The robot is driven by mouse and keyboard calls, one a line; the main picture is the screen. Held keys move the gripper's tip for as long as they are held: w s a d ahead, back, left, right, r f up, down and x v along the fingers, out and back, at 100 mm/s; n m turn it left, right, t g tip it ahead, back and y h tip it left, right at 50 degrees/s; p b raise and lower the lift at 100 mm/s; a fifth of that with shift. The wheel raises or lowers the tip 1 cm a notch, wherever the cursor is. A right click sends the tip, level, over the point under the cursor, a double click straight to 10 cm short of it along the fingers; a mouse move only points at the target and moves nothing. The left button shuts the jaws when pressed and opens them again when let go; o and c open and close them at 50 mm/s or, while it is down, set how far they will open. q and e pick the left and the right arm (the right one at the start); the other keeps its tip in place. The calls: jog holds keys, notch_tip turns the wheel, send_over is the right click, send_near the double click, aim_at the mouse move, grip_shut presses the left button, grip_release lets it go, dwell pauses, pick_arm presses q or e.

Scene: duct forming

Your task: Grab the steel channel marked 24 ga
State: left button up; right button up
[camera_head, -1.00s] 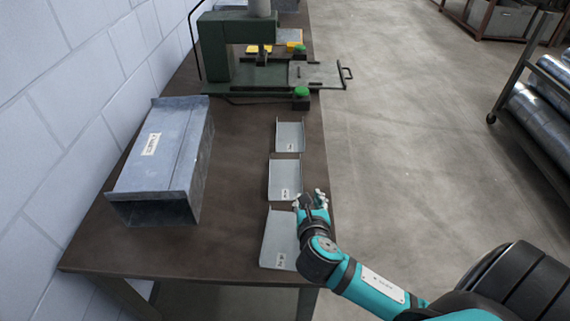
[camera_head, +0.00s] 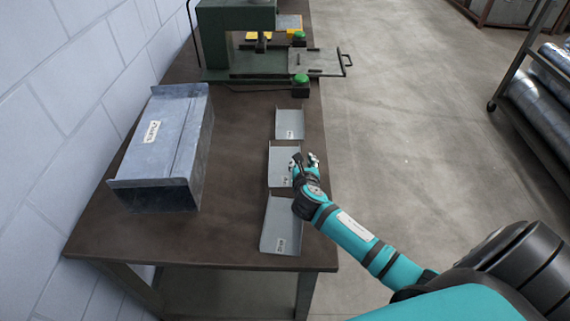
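Three grey steel channels lie in a row along the table's right side: a far one (camera_head: 289,122), a middle one (camera_head: 281,160) and a near, larger one (camera_head: 280,222). My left gripper is out of view.
A long grey duct (camera_head: 165,145) lies on the brown table (camera_head: 235,215) at left, by the block wall. A green press (camera_head: 240,40) with a green-topped button box (camera_head: 301,84) stands at the back. A rack of metal rolls (camera_head: 535,100) stands at right. Floor between is clear.

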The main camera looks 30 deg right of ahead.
aim_at(285, 163)
jog(key=x, duration=0.3)
jog(key=shift+w+f, duration=0.25)
jog(key=shift+w, duration=0.25)
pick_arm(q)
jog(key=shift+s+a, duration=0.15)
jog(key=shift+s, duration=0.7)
pick_arm(e)
grip_shut()
